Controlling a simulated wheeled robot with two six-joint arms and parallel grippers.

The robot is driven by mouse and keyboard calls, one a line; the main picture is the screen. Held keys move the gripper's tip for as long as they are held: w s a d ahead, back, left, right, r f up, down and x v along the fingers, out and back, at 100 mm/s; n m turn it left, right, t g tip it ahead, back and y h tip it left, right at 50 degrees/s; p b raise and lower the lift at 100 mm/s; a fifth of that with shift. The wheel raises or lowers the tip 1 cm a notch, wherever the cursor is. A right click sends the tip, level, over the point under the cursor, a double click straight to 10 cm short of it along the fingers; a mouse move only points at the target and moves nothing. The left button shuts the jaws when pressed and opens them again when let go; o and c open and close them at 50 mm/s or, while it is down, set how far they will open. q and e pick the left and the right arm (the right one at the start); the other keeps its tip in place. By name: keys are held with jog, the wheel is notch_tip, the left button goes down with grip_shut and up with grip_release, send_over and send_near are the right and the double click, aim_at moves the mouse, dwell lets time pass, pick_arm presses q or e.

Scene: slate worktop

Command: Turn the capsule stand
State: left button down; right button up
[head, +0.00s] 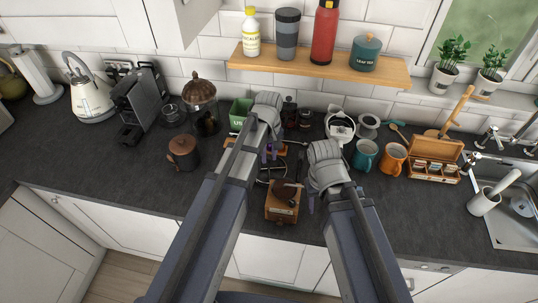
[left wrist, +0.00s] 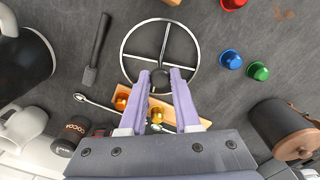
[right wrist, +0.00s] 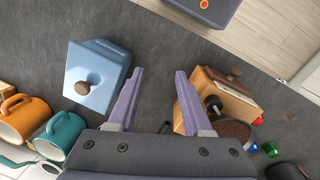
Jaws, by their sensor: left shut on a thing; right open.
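The capsule stand shows in the left wrist view as a thin metal ring with crossing spokes (left wrist: 198,52) and a dark centre piece. A red capsule, a blue capsule (left wrist: 231,59) and a green capsule (left wrist: 258,71) lie on the worktop outside the ring. In the head view my left gripper (head: 270,155) is over the stand, largely covered by the arm. My right gripper (right wrist: 158,76) is open and empty.
A wooden grinder (head: 283,212) stands at the front, close to my right gripper. A pale blue box with a brown knob (right wrist: 97,78) is on its other side. Teal (head: 365,156) and orange mugs (head: 393,160) stand to the right.

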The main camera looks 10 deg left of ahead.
pick_arm(q)
jog(key=m, duration=1.1)
jog(key=shift+m, duration=0.3)
dwell(0.5)
jog(key=c, duration=0.6)
grip_release()
notch_tip(320, 180, up, 8)
jog(key=p, duration=0.8)
jog(key=shift+f, duration=0.1)
